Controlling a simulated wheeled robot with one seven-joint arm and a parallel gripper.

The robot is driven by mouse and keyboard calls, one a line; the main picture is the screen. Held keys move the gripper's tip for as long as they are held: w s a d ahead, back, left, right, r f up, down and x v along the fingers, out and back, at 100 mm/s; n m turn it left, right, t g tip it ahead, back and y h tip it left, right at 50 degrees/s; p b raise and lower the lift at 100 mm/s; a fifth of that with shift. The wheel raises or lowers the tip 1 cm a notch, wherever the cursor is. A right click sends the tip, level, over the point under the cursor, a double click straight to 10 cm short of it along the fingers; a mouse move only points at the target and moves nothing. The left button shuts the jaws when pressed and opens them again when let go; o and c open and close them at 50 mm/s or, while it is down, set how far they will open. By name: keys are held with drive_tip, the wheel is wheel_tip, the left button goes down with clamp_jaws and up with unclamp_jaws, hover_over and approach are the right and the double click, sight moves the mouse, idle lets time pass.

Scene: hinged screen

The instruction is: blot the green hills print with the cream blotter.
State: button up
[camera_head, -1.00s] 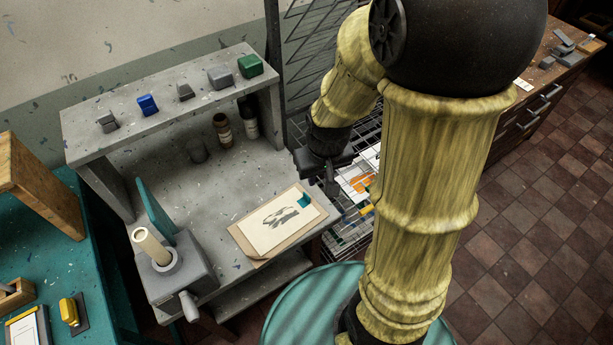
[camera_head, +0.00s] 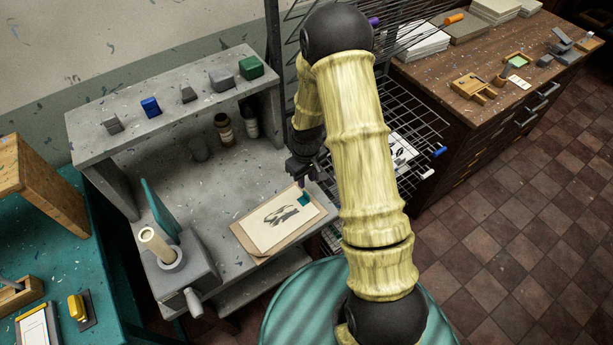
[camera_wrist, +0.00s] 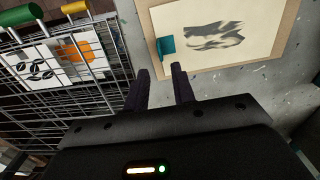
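A cream sheet with a dark grey, hill-like picture (camera_head: 278,212) lies flat on a tan board (camera_head: 262,258) on the grey bench; I see no green in the picture itself. A small teal piece (camera_head: 304,198) sits at the sheet's corner. Both show in the wrist view, the sheet (camera_wrist: 218,14) and the teal piece (camera_wrist: 165,46). My gripper (camera_head: 304,180) is above the board's far right corner. In the wrist view its fingers (camera_wrist: 161,72) are apart with nothing between them, near the teal piece. I cannot make out a cream blotter for certain; a cream cylinder (camera_head: 153,240) stands in a grey holder.
A shelf (camera_head: 130,115) above the bench carries several grey, blue and green blocks. Bottles (camera_head: 223,130) stand beneath it. A wire rack (camera_head: 425,130) with prints is to the right, close to my gripper in the wrist view (camera_wrist: 75,105). Bare bench lies left of the board.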

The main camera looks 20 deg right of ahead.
sight(306, 193)
wheel_tip(306, 193, down, 8)
drive_tip(key=b, duration=0.5)
drive_tip(key=shift+b, duration=0.4)
drive_tip(key=shift+r, duration=0.1)
clamp_jaws()
